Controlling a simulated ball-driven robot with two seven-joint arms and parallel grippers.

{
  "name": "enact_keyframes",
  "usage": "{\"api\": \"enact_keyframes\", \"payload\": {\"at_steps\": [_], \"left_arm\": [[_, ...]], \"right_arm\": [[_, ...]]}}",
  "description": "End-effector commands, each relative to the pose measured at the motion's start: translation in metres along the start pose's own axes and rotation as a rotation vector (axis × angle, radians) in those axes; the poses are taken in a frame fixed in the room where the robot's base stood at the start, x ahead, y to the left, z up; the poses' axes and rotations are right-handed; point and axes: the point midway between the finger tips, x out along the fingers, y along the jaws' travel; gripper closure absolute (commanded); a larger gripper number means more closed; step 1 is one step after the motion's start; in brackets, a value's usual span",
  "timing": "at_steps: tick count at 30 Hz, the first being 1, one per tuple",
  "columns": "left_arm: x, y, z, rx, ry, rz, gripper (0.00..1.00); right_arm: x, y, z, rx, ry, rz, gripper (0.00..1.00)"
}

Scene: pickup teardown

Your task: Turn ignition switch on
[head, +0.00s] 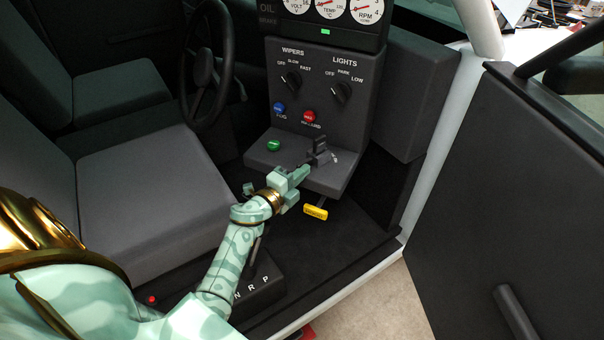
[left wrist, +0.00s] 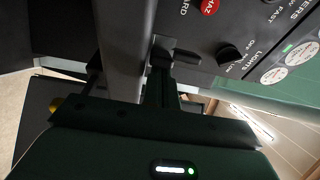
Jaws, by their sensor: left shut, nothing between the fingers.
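The ignition switch (head: 320,146) is a dark lever on the lower ledge of the grey dashboard panel, right of the green button. My left gripper (head: 305,169) is shut and empty, with its tip just in front of the switch. In the left wrist view the dark switch (left wrist: 184,57) is right at the end of the shut fingers (left wrist: 160,80). I cannot tell whether they touch. The small marking beside the switch is too small to read. My right gripper is not in view.
The panel (head: 318,95) carries a wipers knob (head: 291,82), a lights knob (head: 341,92), a blue button (head: 279,108), a red hazard button (head: 308,117) and a green button (head: 273,145). A yellow handle (head: 315,212) hangs below the ledge. The open door (head: 510,200) is at right.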

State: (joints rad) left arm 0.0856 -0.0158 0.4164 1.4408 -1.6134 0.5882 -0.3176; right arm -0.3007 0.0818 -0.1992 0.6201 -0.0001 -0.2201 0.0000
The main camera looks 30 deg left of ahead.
Motion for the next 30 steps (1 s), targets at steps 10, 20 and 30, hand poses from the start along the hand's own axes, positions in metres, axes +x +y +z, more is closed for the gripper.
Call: {"api": "enact_keyframes", "payload": {"at_steps": [10, 20, 30], "left_arm": [[0.0, 0.001, 0.004, 0.0, 0.042, 0.001, 1.0], [0.0, 0.002, 0.012, 0.004, 0.126, 0.003, 1.0], [0.002, 0.004, 0.026, 0.005, 0.289, 0.003, 1.0]], "right_arm": [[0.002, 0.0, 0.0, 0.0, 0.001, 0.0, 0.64], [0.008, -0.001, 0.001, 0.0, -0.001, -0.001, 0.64], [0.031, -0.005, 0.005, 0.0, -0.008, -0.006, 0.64]]}}
